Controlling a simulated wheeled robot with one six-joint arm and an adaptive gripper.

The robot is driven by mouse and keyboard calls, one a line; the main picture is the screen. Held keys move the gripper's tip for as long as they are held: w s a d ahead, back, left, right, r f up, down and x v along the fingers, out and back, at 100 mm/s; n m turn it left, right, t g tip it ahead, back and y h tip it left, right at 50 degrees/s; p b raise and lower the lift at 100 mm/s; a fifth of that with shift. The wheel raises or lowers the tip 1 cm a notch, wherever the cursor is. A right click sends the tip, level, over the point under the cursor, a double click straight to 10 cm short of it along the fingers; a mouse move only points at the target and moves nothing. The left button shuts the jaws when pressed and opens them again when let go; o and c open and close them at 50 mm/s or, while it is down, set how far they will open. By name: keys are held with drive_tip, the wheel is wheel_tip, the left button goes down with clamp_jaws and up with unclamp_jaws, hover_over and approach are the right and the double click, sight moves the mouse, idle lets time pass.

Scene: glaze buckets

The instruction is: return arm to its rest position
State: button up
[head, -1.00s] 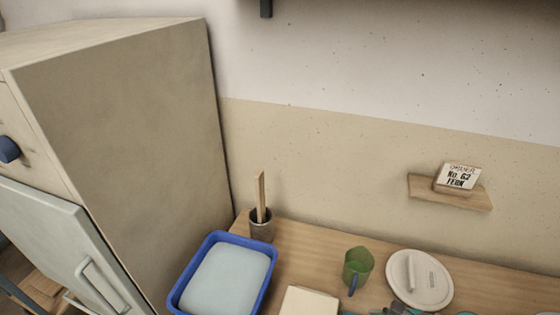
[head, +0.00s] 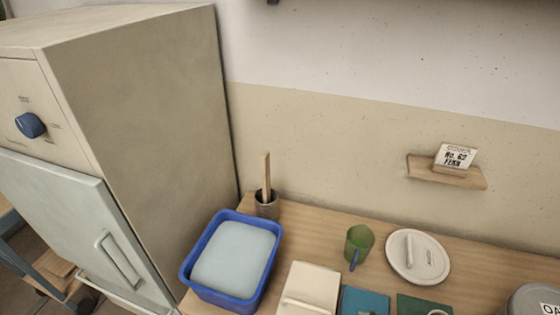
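My arm and gripper do not show in the head view now, so their pose and the fingers are hidden from me. On the wooden worktop (head: 385,285) a green jug (head: 359,245) with a blue handle stands upright. A round pale lid (head: 418,257) with a bar handle lies to its right. A grey bucket (head: 527,298) with a partly cut-off label is at the lower right edge.
A blue tub (head: 235,295) holding a pale block stands beside the beige cabinet (head: 150,110). A cup (head: 267,207) holds a wooden stick. A cream box (head: 312,286) and blue and green flat pieces lie in front. A wall shelf (head: 460,179) carries an order card reading "No. 62 FERN".

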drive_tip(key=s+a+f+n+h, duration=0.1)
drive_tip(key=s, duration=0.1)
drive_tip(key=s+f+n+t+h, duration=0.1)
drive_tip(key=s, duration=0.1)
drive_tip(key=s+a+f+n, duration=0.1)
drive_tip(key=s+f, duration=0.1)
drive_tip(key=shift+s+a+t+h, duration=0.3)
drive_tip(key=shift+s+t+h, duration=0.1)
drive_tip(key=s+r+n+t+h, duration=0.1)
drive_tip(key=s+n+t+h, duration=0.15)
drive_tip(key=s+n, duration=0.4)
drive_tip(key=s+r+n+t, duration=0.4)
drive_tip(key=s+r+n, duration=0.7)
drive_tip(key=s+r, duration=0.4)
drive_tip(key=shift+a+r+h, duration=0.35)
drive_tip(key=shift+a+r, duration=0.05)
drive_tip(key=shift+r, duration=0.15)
